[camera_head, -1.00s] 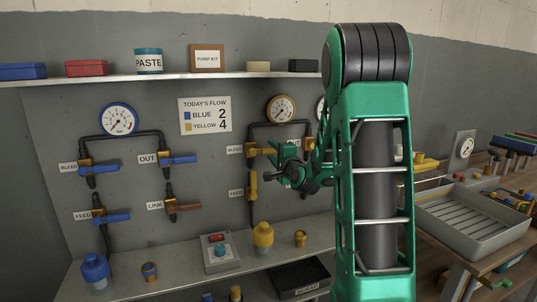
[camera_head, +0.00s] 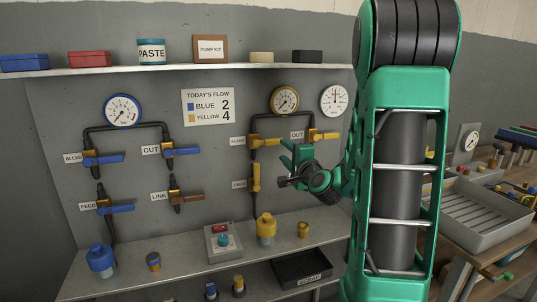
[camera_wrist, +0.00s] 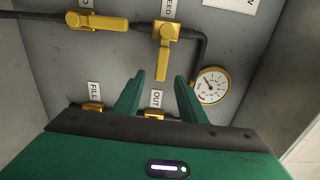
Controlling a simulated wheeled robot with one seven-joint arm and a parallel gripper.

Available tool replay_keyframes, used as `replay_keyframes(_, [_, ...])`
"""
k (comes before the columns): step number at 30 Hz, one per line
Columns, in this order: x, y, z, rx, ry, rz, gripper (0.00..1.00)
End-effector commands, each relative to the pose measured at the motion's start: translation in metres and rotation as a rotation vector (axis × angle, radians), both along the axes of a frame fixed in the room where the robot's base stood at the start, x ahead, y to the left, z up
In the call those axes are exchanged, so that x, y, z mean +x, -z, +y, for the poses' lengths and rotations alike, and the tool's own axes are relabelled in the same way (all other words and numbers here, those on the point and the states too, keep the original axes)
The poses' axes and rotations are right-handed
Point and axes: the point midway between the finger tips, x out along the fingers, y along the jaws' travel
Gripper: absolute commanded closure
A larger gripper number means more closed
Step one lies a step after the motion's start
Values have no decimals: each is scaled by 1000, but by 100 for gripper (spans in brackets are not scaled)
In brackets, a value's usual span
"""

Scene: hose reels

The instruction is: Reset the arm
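My green arm stands large on the right of the head view, covering part of the wall panel and bench. My gripper (camera_head: 296,158) hangs before the panel, close to the yellow pipe run with its gauge (camera_head: 284,99) and valves (camera_head: 323,135). In the wrist view, my gripper (camera_wrist: 160,76) has its two green fingers apart with nothing between them. Yellow valve handles (camera_wrist: 98,22) and a yellow-rimmed gauge (camera_wrist: 211,86) lie beyond the fingertips. I cannot tell the exact gap to the panel.
On the left are a blue-rimmed gauge (camera_head: 123,111) and blue valves (camera_head: 103,158). The shelf below holds a blue bottle (camera_head: 100,259), a button box (camera_head: 223,241) and a yellow bottle (camera_head: 266,228). A grey tray (camera_head: 475,238) sits on the right bench.

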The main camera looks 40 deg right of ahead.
Motion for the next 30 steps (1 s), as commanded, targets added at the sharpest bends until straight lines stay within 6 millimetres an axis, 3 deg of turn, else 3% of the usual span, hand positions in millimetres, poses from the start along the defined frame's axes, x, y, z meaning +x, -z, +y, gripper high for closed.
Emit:
replay_keyframes(8, [0, 1, 2, -7, -7, 8, 62])
replay_keyframes(12, [1, 10, 22, -80, -71, 99, 62])
replay_keyframes(17, [-12, 41, 60, -256, -212, 328, 62])
replay_keyframes(23, [-57, 85, 90, -469, -394, 649, 62])
replay_keyframes(30, [-145, 122, 104, -637, -605, 1015, 62])
